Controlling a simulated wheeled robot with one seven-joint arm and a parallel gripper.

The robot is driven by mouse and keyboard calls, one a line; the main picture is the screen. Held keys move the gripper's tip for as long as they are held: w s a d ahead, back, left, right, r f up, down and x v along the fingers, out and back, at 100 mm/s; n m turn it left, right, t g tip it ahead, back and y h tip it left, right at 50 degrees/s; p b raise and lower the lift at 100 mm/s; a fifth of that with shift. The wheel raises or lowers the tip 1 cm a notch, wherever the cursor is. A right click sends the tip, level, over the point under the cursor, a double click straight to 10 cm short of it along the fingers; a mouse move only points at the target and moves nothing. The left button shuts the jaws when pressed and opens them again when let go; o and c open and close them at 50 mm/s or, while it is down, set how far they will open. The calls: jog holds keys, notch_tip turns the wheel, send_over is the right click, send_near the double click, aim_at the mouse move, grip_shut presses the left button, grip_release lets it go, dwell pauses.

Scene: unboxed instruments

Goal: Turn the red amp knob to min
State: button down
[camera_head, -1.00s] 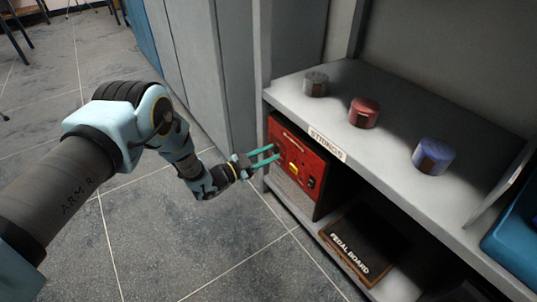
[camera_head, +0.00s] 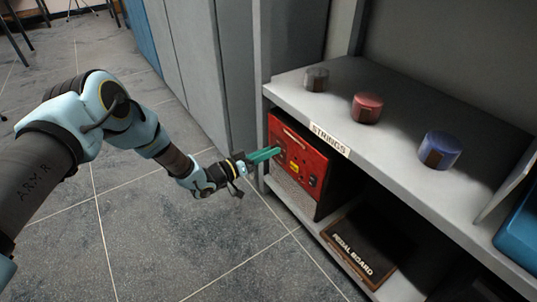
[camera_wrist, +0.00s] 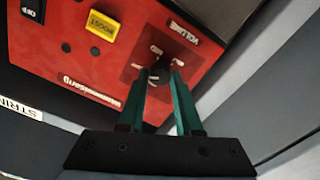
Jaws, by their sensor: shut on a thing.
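The red amp (camera_head: 301,162) stands on the shelf below the top board, its red front facing me. In the wrist view its red panel (camera_wrist: 105,70) shows upside down, with a dark volume knob (camera_wrist: 160,68) by the word VOLUME. My gripper (camera_head: 277,152) reaches the amp's upper left front. In the wrist view its two green fingers (camera_wrist: 160,76) are shut on the knob, one on each side. The fingers partly hide the knob, and I cannot tell its exact setting.
A yellow BOOST switch (camera_wrist: 102,25) and a black OFF switch (camera_wrist: 33,10) sit beside the knob. A pedal board (camera_head: 361,244) lies on the lower shelf. Grey, red and blue tins stand on the top shelf (camera_head: 390,150).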

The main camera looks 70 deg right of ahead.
jog(key=n+b, duration=0.4)
jog(key=n, duration=0.8)
jog(key=shift+f+n, duration=0.1)
jog(key=shift+n, duration=0.3)
dwell(0.3)
jog(key=c, duration=0.6)
grip_release()
jog(key=p+v, duration=0.3)
jog(key=v, duration=0.7)
jog(key=shift+w+a, duration=0.2)
jog(key=shift+a, duration=0.15)
